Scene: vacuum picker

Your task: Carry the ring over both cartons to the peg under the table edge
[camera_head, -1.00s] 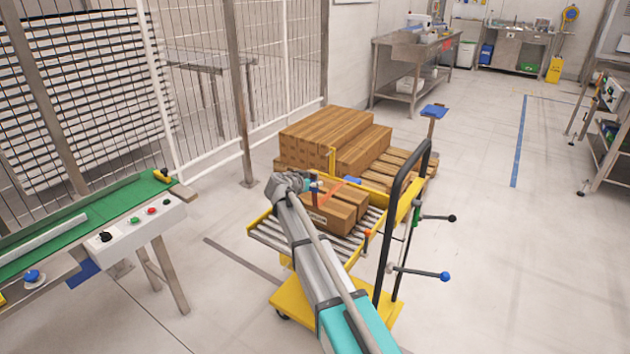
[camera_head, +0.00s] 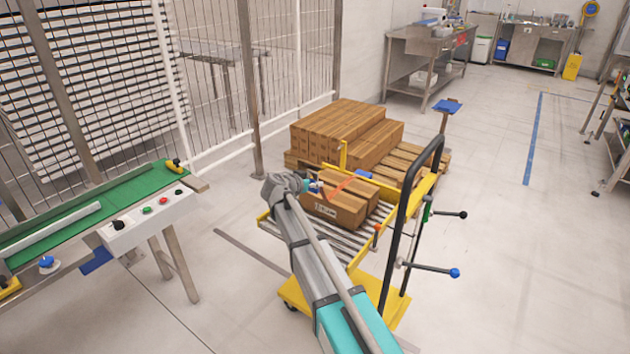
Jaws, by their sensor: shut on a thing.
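Two brown cartons lie side by side on the roller top of a yellow cart, a near carton (camera_head: 336,212) with a printed label and a far carton (camera_head: 357,193). My gripper (camera_head: 319,187) is small in the view, at the left upper end of the near carton. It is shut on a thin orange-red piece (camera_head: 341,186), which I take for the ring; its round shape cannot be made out. This piece shows against the carton tops; touching or apart, I cannot tell. I cannot make out the peg.
The yellow cart (camera_head: 357,285) has a tall black handle (camera_head: 405,215) and side rods with black and blue knobs. Stacked boxes (camera_head: 345,130) stand on a pallet behind. A green-topped table (camera_head: 135,190) with a button panel stands left.

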